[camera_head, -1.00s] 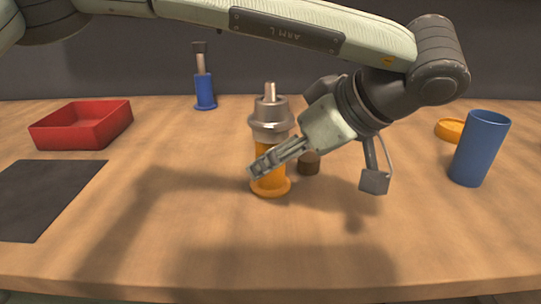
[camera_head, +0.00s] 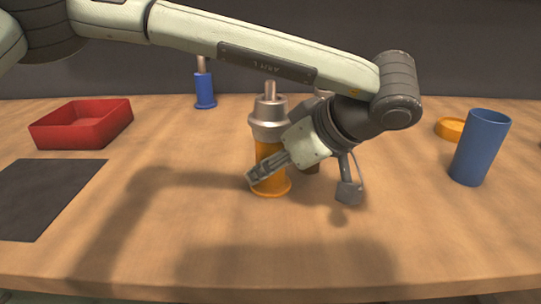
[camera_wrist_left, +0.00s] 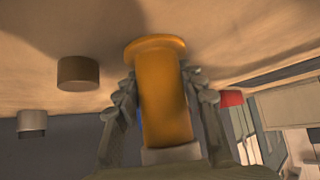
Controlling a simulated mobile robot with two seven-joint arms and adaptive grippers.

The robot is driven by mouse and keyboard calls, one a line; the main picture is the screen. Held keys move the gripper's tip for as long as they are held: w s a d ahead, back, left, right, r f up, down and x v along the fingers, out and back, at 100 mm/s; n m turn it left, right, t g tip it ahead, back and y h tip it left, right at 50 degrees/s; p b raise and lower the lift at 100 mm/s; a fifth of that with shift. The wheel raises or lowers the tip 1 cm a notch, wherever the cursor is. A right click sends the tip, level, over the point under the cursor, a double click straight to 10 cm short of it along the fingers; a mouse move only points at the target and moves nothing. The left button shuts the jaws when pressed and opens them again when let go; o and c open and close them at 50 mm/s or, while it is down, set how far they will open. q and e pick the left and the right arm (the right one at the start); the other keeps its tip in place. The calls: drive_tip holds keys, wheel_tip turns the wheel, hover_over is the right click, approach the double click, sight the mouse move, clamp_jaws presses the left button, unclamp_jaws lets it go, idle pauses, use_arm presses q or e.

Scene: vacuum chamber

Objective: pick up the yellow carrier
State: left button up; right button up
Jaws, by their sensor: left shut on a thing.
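The yellow carrier (camera_head: 268,152) stands upright on the table near the middle, an orange-yellow cylinder with a flanged foot and a grey metal top with a thin pin. My left gripper (camera_head: 264,174) reaches it from the right and is shut on its body, low down. In the left wrist view the carrier (camera_wrist_left: 163,100) sits between the two fingers of the gripper (camera_wrist_left: 163,98), with its flange beyond them. The flange appears to be at the table surface. My right gripper is not in view.
A red tray (camera_head: 84,133) and a dark mat (camera_head: 48,196) lie at left. A blue carrier (camera_head: 204,92) stands at the back. A blue cup (camera_head: 481,147) and a yellow-orange round piece (camera_head: 450,129) are at right. A brown cylinder (camera_wrist_left: 78,73) is close to the carrier.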

sight(270, 146)
use_arm(q)
clamp_jaws()
drive_tip(key=shift+r, duration=0.1)
drive_tip(key=shift+r, duration=0.1)
drive_tip(key=shift+w+r, duration=0.1)
drive_tip(key=shift+r, duration=1.6)
drive_tip(key=shift+a+r, duration=0.15)
drive_tip(key=shift+r, duration=0.2)
drive_tip(key=s+a+r, duration=0.6)
drive_tip(key=a, duration=0.3)
drive_tip(key=shift+a+r, duration=0.35)
drive_tip(key=shift+f, duration=0.1)
